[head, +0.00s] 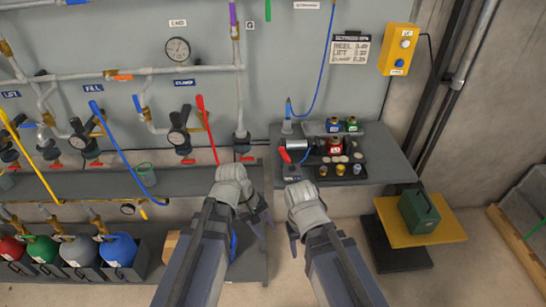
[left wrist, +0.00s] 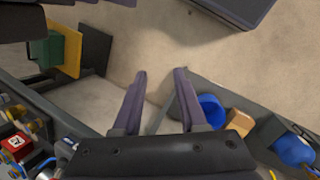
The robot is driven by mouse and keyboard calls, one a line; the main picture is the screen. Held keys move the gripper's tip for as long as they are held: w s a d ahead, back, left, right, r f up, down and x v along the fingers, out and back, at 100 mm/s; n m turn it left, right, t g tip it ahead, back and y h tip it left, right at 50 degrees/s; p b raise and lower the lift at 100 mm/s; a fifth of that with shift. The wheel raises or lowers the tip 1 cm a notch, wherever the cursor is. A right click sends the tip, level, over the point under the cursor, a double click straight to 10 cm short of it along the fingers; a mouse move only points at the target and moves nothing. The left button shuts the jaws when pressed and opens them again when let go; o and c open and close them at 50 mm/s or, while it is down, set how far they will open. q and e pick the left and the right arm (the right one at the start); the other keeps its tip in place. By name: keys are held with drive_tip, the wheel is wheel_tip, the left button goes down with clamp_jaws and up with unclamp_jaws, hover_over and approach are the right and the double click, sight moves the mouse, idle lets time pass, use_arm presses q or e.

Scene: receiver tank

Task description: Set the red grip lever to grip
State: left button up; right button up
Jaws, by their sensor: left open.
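The small red lever (head: 285,155) stands tilted on a dark fixture (head: 291,172) at the left front of the grey bench (head: 385,160). A label by its base is too small to read. My left gripper (head: 258,218) is in front of the bench, below and left of the lever, apart from it. In the left wrist view its two fingers (left wrist: 160,75) are spread with nothing between them. My right gripper (head: 293,236) hangs below the bench's front edge; its fingers are mostly hidden by its wrist. I cannot make out the red lever in the left wrist view.
Pipes with long coloured levers, such as a red one (head: 206,125), line the wall at left. A green case (head: 419,211) sits on a yellow stand (head: 393,230).

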use_arm(q)
drive_tip(key=w+a+r+n+t+h, duration=0.1)
drive_tip(key=w+r+n, duration=0.1)
drive_tip(key=n, duration=0.1)
drive_tip(key=w+a+r+n+t+h, duration=0.1)
drive_tip(key=w+r+n+h, duration=0.1)
drive_tip(key=w+n, duration=0.1)
drive_tip(key=w+a+r+n+h, duration=0.2)
drive_tip(key=n, duration=0.3)
drive_tip(key=shift+w+r+t, duration=0.2)
drive_tip(key=shift+w+t, duration=0.2)
drive_tip(key=c, duration=0.6)
drive_tip(key=w+a+r+n+t+h, duration=0.3)
drive_tip(key=w+a+r+n, duration=0.2)
drive_tip(key=n, duration=0.3)
drive_tip(key=shift+a+r+t+p, duration=0.35)
drive_tip(key=shift+a+r, duration=0.25)
drive_tip(key=shift+r, duration=0.2)
